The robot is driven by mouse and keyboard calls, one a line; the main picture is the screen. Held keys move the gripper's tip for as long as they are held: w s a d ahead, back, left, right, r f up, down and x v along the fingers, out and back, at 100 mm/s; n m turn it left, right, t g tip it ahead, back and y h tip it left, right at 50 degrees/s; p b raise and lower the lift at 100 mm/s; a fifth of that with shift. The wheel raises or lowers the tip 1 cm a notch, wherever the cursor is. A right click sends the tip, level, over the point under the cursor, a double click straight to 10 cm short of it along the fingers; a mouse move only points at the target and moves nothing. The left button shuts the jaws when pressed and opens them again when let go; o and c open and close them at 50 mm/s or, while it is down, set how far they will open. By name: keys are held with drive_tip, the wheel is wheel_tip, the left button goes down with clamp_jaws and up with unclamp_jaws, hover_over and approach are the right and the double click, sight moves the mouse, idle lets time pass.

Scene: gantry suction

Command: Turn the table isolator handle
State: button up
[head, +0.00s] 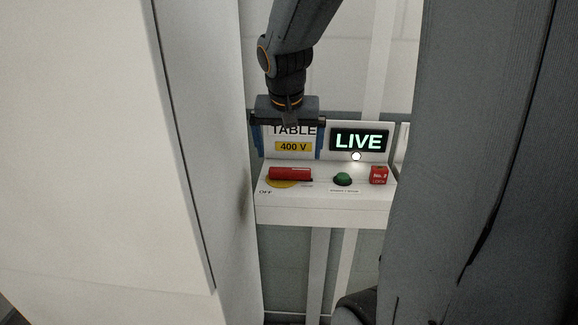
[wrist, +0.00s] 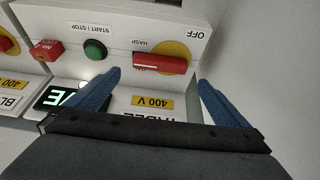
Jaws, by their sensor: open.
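The red isolator handle (head: 290,174) lies sideways across a yellow disc (head: 282,184) on the white table panel (head: 325,208). The panel's sign reads TABLE 400 V, with OFF printed at the front left. In the wrist view, seen upside down, the handle (wrist: 160,64) lies beyond my fingertips. My gripper (head: 287,140) is above and behind the handle, in front of the sign. Its two blue fingers stand wide apart, with nothing between them, and it also shows in the wrist view (wrist: 158,78). I cannot tell its exact height over the handle.
A lit LIVE display (head: 359,141), a green start/stop button (head: 343,179) and a red No. 2 lock block (head: 379,175) are right of the handle. A tall white wall (head: 190,150) stands close on the left. A neighbouring panel (wrist: 12,75) shows in the wrist view.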

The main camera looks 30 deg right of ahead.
sight(290, 169)
drive_tip(key=shift+p+x, duration=0.45)
drive_tip(key=shift+x, duration=3.1)
drive_tip(key=shift+s+a, duration=0.1)
drive_tip(key=c, duration=1.3)
drive_tip(key=shift+f, duration=0.1)
